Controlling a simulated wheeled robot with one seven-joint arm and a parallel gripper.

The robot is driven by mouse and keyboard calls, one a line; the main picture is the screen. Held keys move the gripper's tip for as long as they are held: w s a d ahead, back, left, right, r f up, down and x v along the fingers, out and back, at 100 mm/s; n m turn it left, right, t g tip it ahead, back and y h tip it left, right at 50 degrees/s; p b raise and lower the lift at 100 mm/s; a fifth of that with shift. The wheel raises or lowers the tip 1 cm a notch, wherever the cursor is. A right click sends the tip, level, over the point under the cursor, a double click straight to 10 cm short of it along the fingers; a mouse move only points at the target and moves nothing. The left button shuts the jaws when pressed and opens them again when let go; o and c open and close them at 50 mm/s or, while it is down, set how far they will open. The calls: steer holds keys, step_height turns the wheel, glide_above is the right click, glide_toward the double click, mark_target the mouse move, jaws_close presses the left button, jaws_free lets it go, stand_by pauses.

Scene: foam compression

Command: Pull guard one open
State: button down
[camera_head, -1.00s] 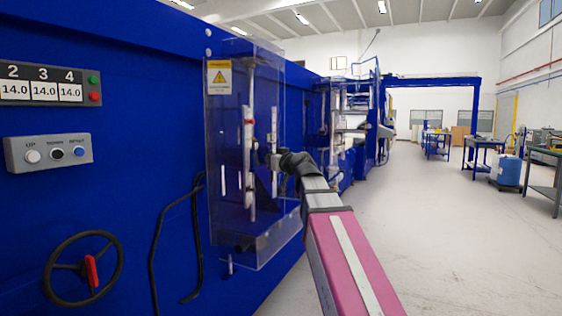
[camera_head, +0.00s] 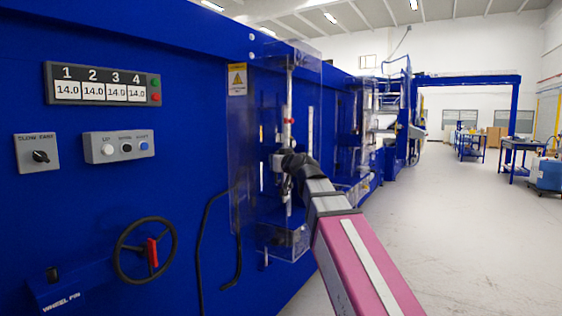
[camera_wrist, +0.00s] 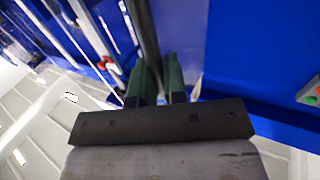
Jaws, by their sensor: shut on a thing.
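Guard one (camera_head: 240,130) is a clear plastic cover on the blue machine wall, with a yellow warning label (camera_head: 237,79) near its top left. A white upright rod with a red collar (camera_head: 288,121) shows behind or beside its clear panels. My gripper (camera_head: 285,163) is at the guard's front, largely hidden by my wrist. In the wrist view, the dark green fingers (camera_wrist: 155,82) are shut around a dark upright bar (camera_wrist: 146,35), which looks like the guard's handle. The head view does not clearly show how far the guard stands open.
A handwheel with a red grip (camera_head: 147,250), a button box (camera_head: 118,146), a selector switch (camera_head: 37,153) and a numbered display (camera_head: 103,84) are on the machine wall left of the guard. The floor (camera_head: 440,230) to the right is clear.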

steer(key=shift+w+r, duration=0.1)
steer(key=shift+r, duration=0.1)
steer(key=c, duration=1.2)
jaws_free()
steer(key=v, duration=1.1)
steer(key=shift+f, duration=0.2)
steer(key=shift+a, duration=0.1)
